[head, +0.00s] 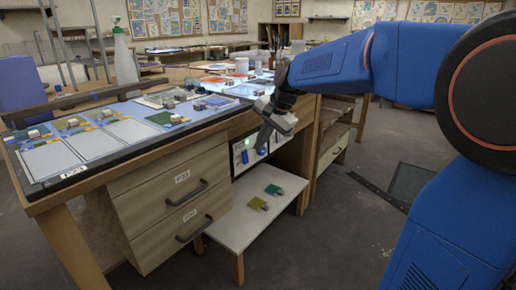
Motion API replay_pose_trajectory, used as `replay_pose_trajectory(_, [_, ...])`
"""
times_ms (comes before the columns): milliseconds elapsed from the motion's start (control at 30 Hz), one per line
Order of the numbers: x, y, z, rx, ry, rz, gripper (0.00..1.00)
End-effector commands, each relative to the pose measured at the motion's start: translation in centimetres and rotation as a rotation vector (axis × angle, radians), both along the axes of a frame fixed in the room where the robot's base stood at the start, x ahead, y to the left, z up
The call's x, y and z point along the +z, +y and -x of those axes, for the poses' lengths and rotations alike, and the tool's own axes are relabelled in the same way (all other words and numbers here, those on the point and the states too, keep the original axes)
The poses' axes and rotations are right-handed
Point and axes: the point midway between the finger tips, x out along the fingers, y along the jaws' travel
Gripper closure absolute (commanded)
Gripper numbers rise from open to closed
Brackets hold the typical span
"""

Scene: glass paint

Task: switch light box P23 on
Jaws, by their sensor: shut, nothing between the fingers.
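The light box (103,137) lies on the bench top at left, with pale panels and a dark frame. Small colored pieces and blocks lie on its far part. The tag on its front left corner is too small to read surely. A white control panel (238,158) is set in the bench front, right of the drawers; a small green light (246,142) glows on it.
Two wooden drawers with dark handles (187,192) are below the bench top. A low white shelf (228,232) holds green and yellow pieces. A spray bottle (124,60) stands at the back left. The floor (330,225) at right of the shelf is mostly clear.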

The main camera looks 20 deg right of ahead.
Motion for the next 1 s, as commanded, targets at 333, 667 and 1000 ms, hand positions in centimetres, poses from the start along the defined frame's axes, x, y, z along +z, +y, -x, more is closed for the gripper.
replay_pose_trajectory(333, [5.8,-0.4,0.6,0.000,-0.001,0.000,1.00])
replay_pose_trajectory(667, [8.4,-0.6,0.9,0.000,0.001,0.001,1.00])
replay_pose_trajectory(1000, [8.4,-0.6,0.9,0.000,0.001,0.000,1.00])
